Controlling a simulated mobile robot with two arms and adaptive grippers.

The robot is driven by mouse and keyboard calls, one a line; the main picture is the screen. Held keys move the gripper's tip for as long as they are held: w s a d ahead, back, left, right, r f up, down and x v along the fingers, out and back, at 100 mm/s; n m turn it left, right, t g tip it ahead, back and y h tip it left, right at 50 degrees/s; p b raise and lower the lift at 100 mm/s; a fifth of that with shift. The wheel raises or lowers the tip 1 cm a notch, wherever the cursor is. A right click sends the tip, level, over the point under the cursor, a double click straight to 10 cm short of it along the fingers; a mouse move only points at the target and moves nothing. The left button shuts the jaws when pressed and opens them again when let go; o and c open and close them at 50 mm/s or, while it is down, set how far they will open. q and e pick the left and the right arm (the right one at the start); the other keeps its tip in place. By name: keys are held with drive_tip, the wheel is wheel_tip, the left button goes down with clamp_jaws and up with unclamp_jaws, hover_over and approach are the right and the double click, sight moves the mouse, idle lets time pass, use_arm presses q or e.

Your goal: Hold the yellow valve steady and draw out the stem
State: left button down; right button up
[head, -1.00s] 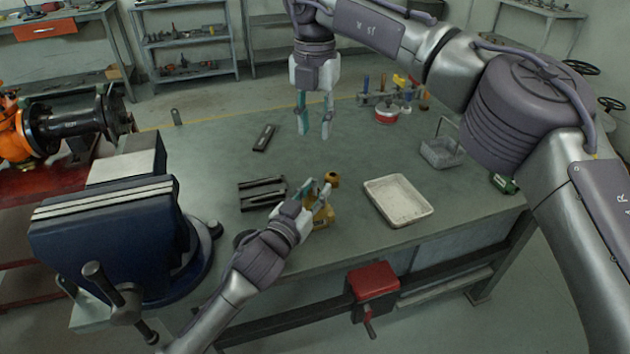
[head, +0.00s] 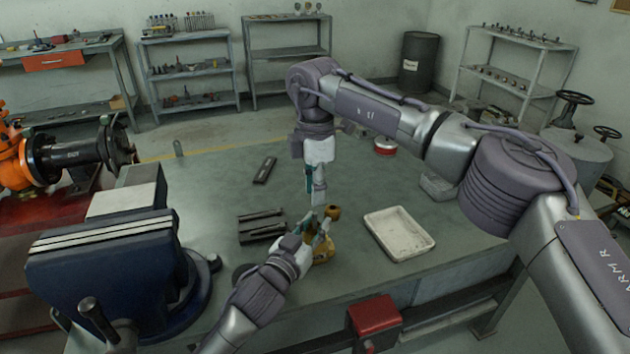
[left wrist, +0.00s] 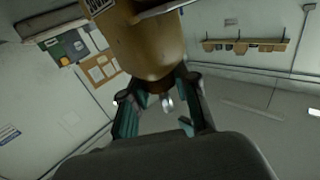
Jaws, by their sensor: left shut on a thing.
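The yellow valve (head: 323,254) is near the front edge of the green bench, partly hidden by my left gripper (head: 316,234). In the left wrist view the valve's rounded yellow body (left wrist: 150,45) sits between my left fingers, which are shut on it. A small shiny metal piece (left wrist: 167,103) shows just past the body; I cannot tell whether it is the stem. My right gripper (head: 318,192) points down just above the valve. Its fingers overlap in the head view, so their gap and any contact with the stem are unclear.
A large blue vise (head: 110,255) stands on the left. A pale tray (head: 398,232) lies right of the valve. Dark slotted blocks (head: 262,226) lie left of it, and a small dark bar (head: 265,170) lies behind. The bench's back middle is mostly clear.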

drive_tip(key=shift+f, duration=2.7)
clamp_jaws()
